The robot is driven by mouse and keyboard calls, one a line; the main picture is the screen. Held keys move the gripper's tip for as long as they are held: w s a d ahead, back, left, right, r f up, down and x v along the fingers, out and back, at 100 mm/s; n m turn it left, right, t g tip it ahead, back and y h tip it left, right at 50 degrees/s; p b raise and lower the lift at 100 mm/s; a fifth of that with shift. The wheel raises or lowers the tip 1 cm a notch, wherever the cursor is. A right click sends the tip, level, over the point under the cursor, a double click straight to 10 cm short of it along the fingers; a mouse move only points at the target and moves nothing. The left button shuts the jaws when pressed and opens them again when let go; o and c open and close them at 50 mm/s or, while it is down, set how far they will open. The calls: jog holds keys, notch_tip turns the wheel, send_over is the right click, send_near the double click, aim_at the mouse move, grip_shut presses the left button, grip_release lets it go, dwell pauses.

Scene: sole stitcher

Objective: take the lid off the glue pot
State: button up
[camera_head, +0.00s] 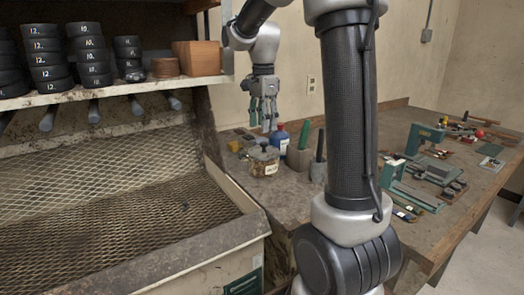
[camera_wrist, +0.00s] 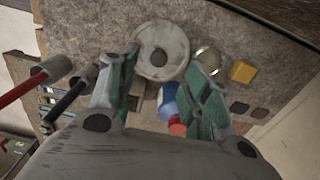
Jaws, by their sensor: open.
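The glue pot (camera_head: 264,167) stands on the workbench near its left edge, a squat jar with a pale label. Its lid (camera_head: 263,152) sits on top, a grey disc with a dark knob in the middle. In the wrist view the round lid (camera_wrist: 161,50) shows from above, beyond and between the fingers. My gripper (camera_head: 264,128) hangs above the bench, pointing down, over the pot area. Its green-padded fingers are open with nothing between them, and they also show in the wrist view (camera_wrist: 160,95). The gripper appears apart from the lid.
A blue bottle with a red cap (camera_head: 281,138) stands close behind the pot. A yellow block (camera_wrist: 243,72) lies nearby. A mesh-lined bin (camera_head: 110,200) adjoins the bench at left.

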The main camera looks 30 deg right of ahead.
aim_at(264, 142)
notch_tip(264, 142, down, 7)
jog(key=shift+d+f, duration=0.1)
jog(key=shift+f, duration=0.05)
grip_shut()
dwell(0.4)
